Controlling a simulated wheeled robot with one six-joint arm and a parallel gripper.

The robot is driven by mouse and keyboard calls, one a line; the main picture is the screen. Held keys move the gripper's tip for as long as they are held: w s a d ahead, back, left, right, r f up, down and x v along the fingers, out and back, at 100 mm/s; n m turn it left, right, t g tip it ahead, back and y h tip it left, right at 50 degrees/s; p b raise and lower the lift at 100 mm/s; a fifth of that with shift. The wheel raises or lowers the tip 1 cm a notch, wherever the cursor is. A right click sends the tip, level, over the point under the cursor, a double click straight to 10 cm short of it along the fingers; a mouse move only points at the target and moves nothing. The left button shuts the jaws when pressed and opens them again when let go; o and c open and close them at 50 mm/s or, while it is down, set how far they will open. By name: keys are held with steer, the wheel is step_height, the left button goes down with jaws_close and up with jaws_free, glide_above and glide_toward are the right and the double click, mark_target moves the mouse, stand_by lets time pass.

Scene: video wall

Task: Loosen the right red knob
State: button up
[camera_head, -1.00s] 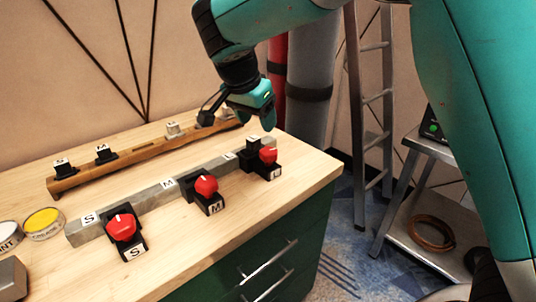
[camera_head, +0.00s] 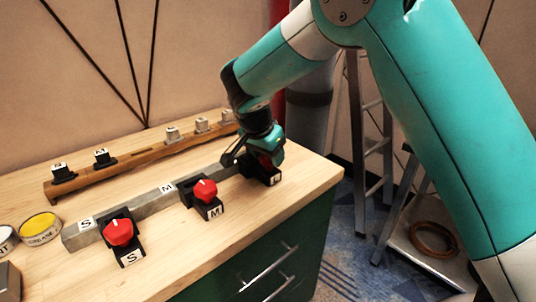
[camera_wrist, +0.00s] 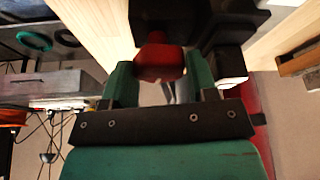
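The right red knob, on the black clamp marked L (camera_head: 274,180), is mostly hidden by my gripper (camera_head: 268,158) in the head view. In the wrist view, this red knob (camera_wrist: 160,60) is between the two green fingertips of my gripper (camera_wrist: 160,72). The fingers are apart on either side of it; whether they touch it I cannot tell. The middle red knob (camera_head: 205,190), on the clamp marked M, and the left red knob (camera_head: 119,232), on the clamp marked S, stand free along the grey bar (camera_head: 145,205).
A wooden rail (camera_head: 130,160) with several small labelled blocks lies behind the bar. Round tins, one yellow (camera_head: 40,226), stand at the left. The wooden worktop (camera_head: 235,220) is clear in front. A ladder (camera_head: 370,140) stands beyond its right edge.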

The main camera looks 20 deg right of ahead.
steer(key=c, duration=0.4)
steer(key=shift+n, duration=0.3)
steer(key=n+t+y, duration=0.1)
steer(key=n, duration=0.2)
steer(key=shift+n, duration=0.4)
steer(key=n+y, duration=0.1)
steer(key=n, duration=0.1)
steer(key=n+y+p, duration=0.1)
steer(key=n, duration=0.2)
steer(key=shift+s+d+r+t, duration=0.1)
steer(key=shift+d+t, duration=0.05)
steer(key=shift+t, duration=0.15)
steer(key=n+y+p, duration=0.2)
steer(key=n, duration=0.3)
steer(key=shift+d+n, duration=0.1)
steer(key=shift+n, duration=0.3)
steer(key=n+g+y+p, duration=0.1)
steer(key=n+y, duration=0.1)
steer(key=n, duration=0.2)
steer(key=shift+n, duration=0.3)
